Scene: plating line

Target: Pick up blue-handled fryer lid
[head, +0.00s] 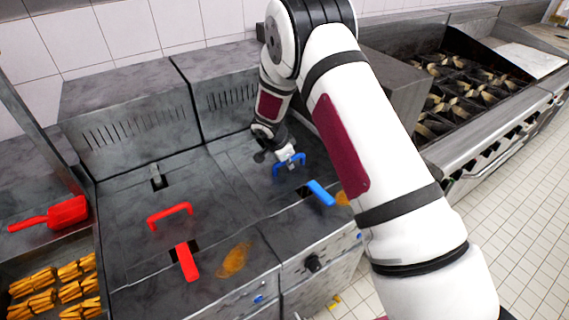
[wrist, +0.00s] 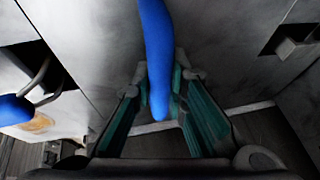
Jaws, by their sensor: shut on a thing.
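The blue lid handle (head: 289,161) stands up from the grey lid of the right fryer in the head view. My gripper (head: 288,160) is at this handle from above. In the wrist view the blue handle (wrist: 158,60) runs down between the two greenish finger pads of my gripper (wrist: 165,108), which are shut on it. The grey lid (wrist: 95,50) lies under the handle. My arm hides part of the fryer's right side in the head view.
A blue basket handle (head: 320,193) sticks out at the fryer's front. The left fryer has a red lid handle (head: 170,215) and a red basket handle (head: 187,262). A red scoop (head: 52,215) and fries (head: 52,287) are at left. A burner range (head: 465,85) stands right.

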